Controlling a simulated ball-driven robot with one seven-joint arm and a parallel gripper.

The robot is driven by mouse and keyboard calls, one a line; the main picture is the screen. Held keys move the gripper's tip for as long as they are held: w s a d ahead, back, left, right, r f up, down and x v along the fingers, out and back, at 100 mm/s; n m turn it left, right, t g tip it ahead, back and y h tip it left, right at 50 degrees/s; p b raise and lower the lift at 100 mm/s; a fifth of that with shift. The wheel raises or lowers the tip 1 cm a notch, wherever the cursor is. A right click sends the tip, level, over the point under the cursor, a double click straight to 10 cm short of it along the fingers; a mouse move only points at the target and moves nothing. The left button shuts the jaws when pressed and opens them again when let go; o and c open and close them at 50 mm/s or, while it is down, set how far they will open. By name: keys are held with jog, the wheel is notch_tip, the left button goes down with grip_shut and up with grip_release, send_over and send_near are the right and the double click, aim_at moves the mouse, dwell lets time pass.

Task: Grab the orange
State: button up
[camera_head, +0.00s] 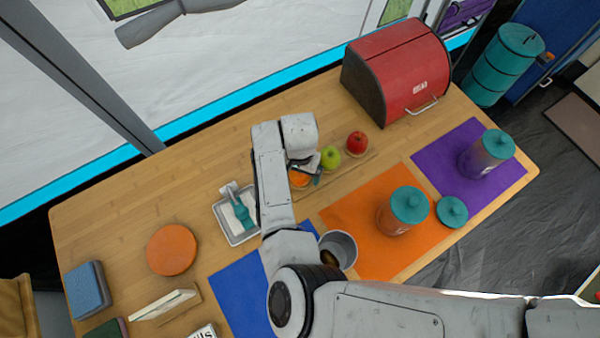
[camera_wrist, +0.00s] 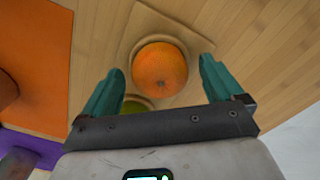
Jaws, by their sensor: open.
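The orange (camera_wrist: 160,70) lies on a wooden board (camera_wrist: 140,25) and shows between the two teal fingers of my gripper (camera_wrist: 158,82) in the wrist view. My gripper is open and empty, with a finger on each side of the orange and no visible contact. In the head view the orange (camera_head: 299,179) is mostly hidden behind my wrist, and my gripper (camera_head: 308,172) is over it.
A green apple (camera_head: 330,157) and a red apple (camera_head: 357,143) stand in a row beside the orange. A red bread box (camera_head: 395,75) is behind them. A tray (camera_head: 233,228) with a brush, a metal cup (camera_head: 342,246) and a jar (camera_head: 398,215) are nearby.

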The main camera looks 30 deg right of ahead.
jog(key=shift+c, duration=0.4)
jog(key=c, duration=1.1)
jog(key=shift+r, duration=0.1)
